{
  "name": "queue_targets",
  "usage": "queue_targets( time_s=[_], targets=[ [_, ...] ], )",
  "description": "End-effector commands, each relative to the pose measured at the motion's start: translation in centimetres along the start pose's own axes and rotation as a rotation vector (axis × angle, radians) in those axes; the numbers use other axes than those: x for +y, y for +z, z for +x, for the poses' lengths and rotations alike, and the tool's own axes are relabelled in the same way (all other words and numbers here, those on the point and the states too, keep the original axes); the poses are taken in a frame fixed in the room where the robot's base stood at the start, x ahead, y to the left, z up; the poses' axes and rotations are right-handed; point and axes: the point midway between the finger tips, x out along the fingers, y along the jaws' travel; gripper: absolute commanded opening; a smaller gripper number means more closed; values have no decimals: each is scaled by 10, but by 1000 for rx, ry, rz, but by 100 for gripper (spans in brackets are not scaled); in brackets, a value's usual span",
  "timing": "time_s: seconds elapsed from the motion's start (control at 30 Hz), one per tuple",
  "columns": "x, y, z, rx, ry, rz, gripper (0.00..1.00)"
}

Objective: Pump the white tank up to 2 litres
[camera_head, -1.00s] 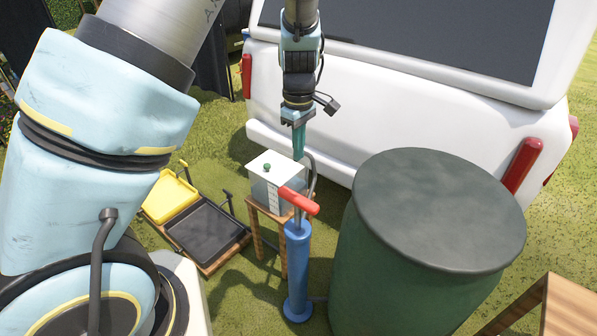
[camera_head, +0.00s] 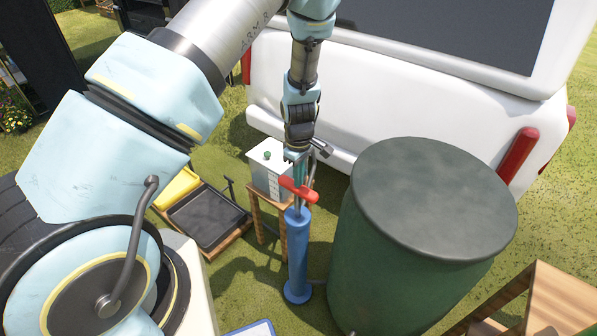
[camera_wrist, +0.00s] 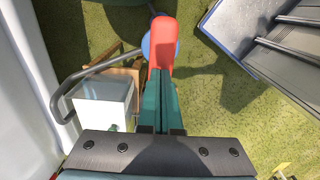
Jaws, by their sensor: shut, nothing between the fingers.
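The white tank (camera_head: 268,173) stands on a small wooden stand, with a green knob on its lid and scale marks on its front. Its fill level is too small to read. It also shows in the wrist view (camera_wrist: 103,100). The blue hand pump (camera_head: 298,255) stands upright in front of it, with a red T-handle (camera_head: 296,190) a short way above its body. My gripper (camera_head: 299,176) points down, its green fingers shut and empty, tips at the handle. In the wrist view the fingertips (camera_wrist: 158,72) meet the red handle (camera_wrist: 163,40); contact is not certain.
A large green barrel (camera_head: 415,260) stands close right of the pump. A white vehicle (camera_head: 400,135) is behind. A black tray (camera_head: 208,217) and yellow tray (camera_head: 178,186) lie left. A grey hose (camera_wrist: 90,70) arches beside the tank. A wooden table (camera_head: 545,300) is at lower right.

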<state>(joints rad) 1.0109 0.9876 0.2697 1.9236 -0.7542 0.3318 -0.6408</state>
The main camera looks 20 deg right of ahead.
Motion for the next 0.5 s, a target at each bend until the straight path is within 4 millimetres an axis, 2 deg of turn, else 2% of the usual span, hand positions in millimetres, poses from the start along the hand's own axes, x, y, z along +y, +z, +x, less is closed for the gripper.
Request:
queue_targets(
  time_s=[0.33,0.5],
  targets=[
    [0,0,4,0,-1,0,0],
    [-1,0,26,0,-3,0,0]
  ],
)
